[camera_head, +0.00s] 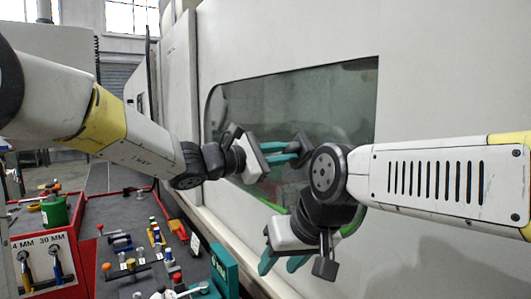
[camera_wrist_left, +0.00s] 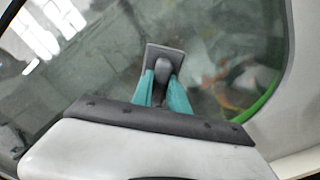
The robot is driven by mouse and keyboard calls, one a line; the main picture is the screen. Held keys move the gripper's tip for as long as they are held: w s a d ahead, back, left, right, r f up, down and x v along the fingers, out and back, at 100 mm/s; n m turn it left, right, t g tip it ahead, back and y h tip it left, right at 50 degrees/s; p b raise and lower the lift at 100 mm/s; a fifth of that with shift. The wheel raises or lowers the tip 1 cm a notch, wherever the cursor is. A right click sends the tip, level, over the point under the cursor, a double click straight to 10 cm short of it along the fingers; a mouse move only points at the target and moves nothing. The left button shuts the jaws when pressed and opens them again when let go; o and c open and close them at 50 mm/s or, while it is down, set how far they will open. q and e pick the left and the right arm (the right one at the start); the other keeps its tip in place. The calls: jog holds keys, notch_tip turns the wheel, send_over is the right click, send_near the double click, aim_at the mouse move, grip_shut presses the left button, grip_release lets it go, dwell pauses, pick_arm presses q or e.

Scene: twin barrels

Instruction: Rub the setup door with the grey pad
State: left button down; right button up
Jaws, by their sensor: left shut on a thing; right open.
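The setup door is the big pale panel with a dark window (camera_head: 345,95) in the head view; the glass fills most of the left wrist view (camera_wrist_left: 235,50). My left gripper (camera_head: 282,153) is in front of the window, its teal fingers shut on the handle of the grey pad (camera_head: 302,144). In the left wrist view, the pad (camera_wrist_left: 163,52) is a dark grey plate with a grip between the teal fingers (camera_wrist_left: 161,92). It faces the glass; I cannot tell whether it touches. My right gripper (camera_head: 282,263) is open and empty, lower down near the door's lower part.
A workbench (camera_head: 125,212) with a dark top and red edges carries several tools and holders at lower left. My right forearm covers part of the door at right.

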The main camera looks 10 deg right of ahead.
aim_at(305, 147)
pick_arm(q)
jog(key=shift+s+d+r, duration=0.25)
jog(key=shift+s+d, duration=0.2)
jog(key=shift+s, duration=0.75)
jog(key=shift+s+d+r, duration=0.25)
jog(key=shift+s+d, duration=0.2)
jog(key=shift+s, duration=0.75)
jog(key=shift+s+d+r, duration=0.25)
jog(key=shift+s+d, duration=0.2)
jog(key=shift+s, duration=0.75)
jog(key=shift+w+a, duration=0.25)
jog(key=shift+w, duration=0.35)
jog(key=shift+w+a, duration=0.3)
jog(key=shift+w, duration=0.35)
jog(key=shift+w+a, duration=0.25)
jog(key=shift+w, duration=0.35)
jog(key=shift+w+a, duration=0.55)
jog(key=shift+w, duration=1.1)
jog(key=shift+w+a, duration=0.55)
jog(key=shift+w, duration=1.15)
jog(key=shift+w+a, duration=0.55)
jog(key=shift+w, duration=1.2)
jog(key=shift+r, duration=0.8)
jog(key=shift+s+d, duration=0.8)
jog(key=shift+s, duration=1.5)
jog(key=shift+s+d, duration=0.85)
jog(key=shift+s, duration=1.5)
jog(key=shift+s+d, duration=0.8)
jog(key=shift+s, duration=1.5)
